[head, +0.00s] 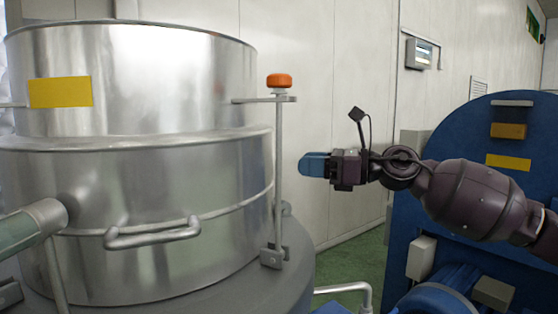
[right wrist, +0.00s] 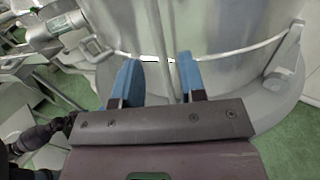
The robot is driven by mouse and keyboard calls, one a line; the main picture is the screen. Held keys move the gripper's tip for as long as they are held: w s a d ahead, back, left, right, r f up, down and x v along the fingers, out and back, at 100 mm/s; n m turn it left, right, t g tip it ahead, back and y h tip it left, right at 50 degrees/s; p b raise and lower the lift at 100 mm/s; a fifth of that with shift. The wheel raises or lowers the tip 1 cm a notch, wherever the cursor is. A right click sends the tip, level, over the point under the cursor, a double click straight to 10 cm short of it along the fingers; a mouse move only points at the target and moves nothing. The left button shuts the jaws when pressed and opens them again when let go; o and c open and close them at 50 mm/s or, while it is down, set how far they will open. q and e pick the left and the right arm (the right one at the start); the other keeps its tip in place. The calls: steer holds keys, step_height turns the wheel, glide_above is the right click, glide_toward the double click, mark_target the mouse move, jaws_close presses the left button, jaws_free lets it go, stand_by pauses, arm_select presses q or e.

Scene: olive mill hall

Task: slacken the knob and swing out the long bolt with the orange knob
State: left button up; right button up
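The orange knob (head: 279,81) sits on top of the long bolt (head: 278,170), just above a flat lug (head: 262,99) on the steel vessel (head: 180,80). The bolt stands upright along the vessel's right side, down to a bracket (head: 274,257) at its foot. My right gripper (head: 314,165) is to the right of the bolt, lower than the knob, with a gap between them. In the right wrist view its blue fingers (right wrist: 157,80) are apart with nothing held, and the vessel wall (right wrist: 225,50) lies beyond. My left gripper is not in view.
A bent handle (head: 152,236) and a thick pipe (head: 30,226) stick out from the vessel's front and left. A blue machine (head: 465,135) stands at the right, behind my right arm. A white wall (head: 335,70) is behind. Green floor (head: 355,262) shows between vessel and machine.

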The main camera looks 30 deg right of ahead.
mark_target(278, 178)
steer(key=p+x, duration=0.2)
steer(key=x, duration=0.5)
steer(key=shift+s, duration=0.1)
jaws_close()
stand_by(0.3)
